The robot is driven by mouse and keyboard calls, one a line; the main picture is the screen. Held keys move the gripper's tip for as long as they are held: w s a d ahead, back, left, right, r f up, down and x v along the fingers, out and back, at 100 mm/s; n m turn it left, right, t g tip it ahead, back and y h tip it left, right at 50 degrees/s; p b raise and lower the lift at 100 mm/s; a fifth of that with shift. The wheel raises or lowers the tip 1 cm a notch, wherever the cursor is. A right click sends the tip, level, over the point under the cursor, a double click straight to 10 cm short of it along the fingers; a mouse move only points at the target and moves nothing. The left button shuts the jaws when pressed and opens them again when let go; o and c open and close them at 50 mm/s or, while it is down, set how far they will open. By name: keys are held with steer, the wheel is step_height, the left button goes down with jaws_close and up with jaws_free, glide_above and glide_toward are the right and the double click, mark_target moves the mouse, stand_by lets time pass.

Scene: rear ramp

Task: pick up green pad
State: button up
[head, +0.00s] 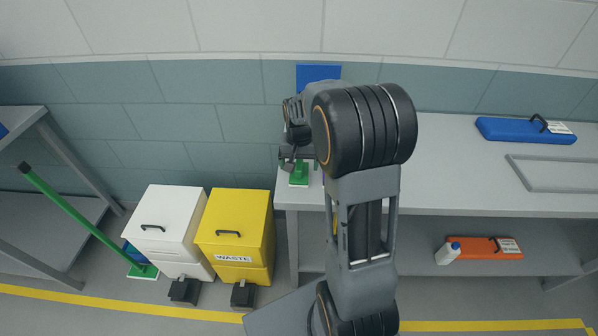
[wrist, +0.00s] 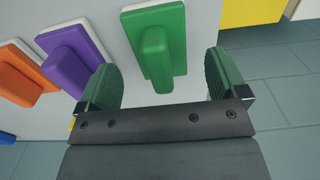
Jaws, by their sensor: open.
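The green pad (wrist: 170,31) lies on the grey table top, with a raised green handle on it and a pale layer under its edge. In the head view a part of the green pad (head: 299,175) shows below my gripper near the table's left end; my arm hides the rest. My gripper (wrist: 162,88) is open in the wrist view, its two green-faced fingers on either side of the handle's near end. I cannot tell how far above the pad the fingers are. It also shows in the head view (head: 297,160).
A purple pad (wrist: 72,62) and an orange pad (wrist: 20,75) lie beside the green one. A yellow waste bin (head: 234,225) and a white bin (head: 170,222) stand left of the table (head: 440,150). A blue case (head: 525,130) lies at the right.

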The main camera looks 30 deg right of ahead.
steer(key=shift+f, duration=1.25)
steer(key=c, duration=1)
steer(key=shift+r, duration=0.1)
steer(key=shift+r, duration=0.45)
step_height(320, 180, up, 2)
steer(key=shift+r, duration=0.2)
steer(key=a+r, duration=0.3)
steer(key=a, duration=0.1)
steer(key=a+r+b, duration=0.1)
steer(key=a+r, duration=0.2)
steer(key=a, duration=0.2)
steer(key=a+r, duration=0.3)
steer(key=a, duration=0.2)
steer(key=shift+s+r, duration=0.1)
steer(key=shift+r, duration=0.2)
